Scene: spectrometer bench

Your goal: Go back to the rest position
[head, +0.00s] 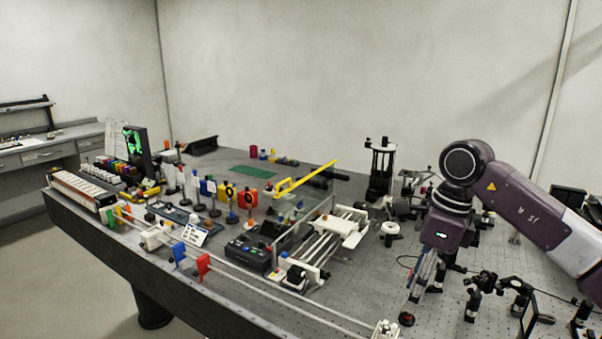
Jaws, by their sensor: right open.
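My right arm comes in from the right edge and bends down at a purple wrist. My right gripper (418,290) hangs from that wrist, pointing down over the right part of the perforated bench (345,285). It is small in the picture and looks open, with nothing seen in it. A small dark round part (406,319) lies below its fingers; I cannot tell whether they touch. My left gripper is not in view.
Optical mounts (471,305) stand close right of the right gripper. A white rail stage (335,228) and a black control box (247,254) lie to its left. A tall black post assembly (381,170) stands behind. Coloured mounts crowd the left; a green mat (253,171) lies at the back.

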